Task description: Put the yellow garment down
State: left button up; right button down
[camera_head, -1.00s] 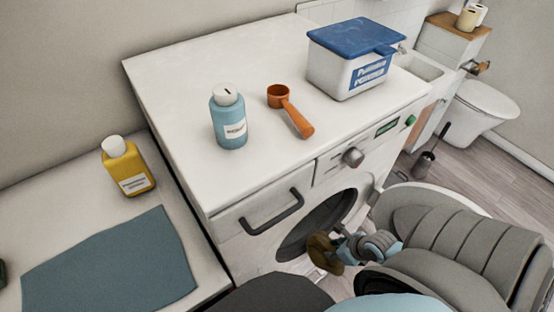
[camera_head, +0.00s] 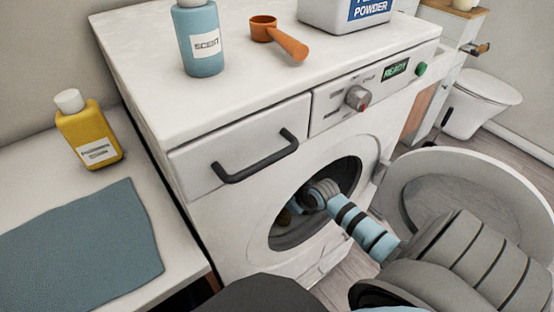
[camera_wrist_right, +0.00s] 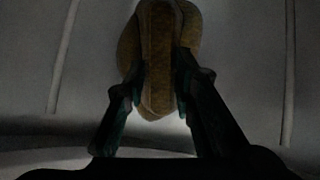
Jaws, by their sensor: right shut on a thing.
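My right arm reaches through the open round door of the washing machine (camera_head: 225,235). My right gripper (camera_wrist_right: 160,88) is inside the drum, with the drum's grey wall around it in the right wrist view. It is shut on the yellow garment (camera_wrist_right: 158,45), a bunched, dull yellow-brown cloth between the two fingers. In the head view the garment (camera_head: 284,216) shows only as a small dark patch in the drum opening, and the gripper is mostly hidden in shadow. Whether the cloth touches the drum floor I cannot tell. My left gripper is not in view.
The open washer door (camera_head: 475,190) stands to the right of my arm. A blue bottle (camera_head: 202,45), an orange scoop (camera_head: 280,37) and a powder box (camera_head: 335,12) stand on top. A yellow bottle (camera_head: 88,135) and a blue-grey cloth (camera_head: 80,245) are on the left counter.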

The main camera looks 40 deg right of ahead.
jog(key=w+g, duration=0.1)
jog(key=g, duration=0.1)
jog(key=w+g+b, duration=0.1)
jog(key=shift+w+a+g+b, duration=0.15)
jog(key=shift+w+g+b, duration=0.15)
jog(key=shift+w+g, duration=0.1)
notch_tip(320, 180, down, 3)
jog(key=shift+s+r+b, duration=0.15)
jog(key=shift+r+b, duration=0.05)
jog(key=shift+b, duration=0.45)
jog(key=c, duration=1.3)
grip_release()
jog(key=shift+c, duration=0.2)
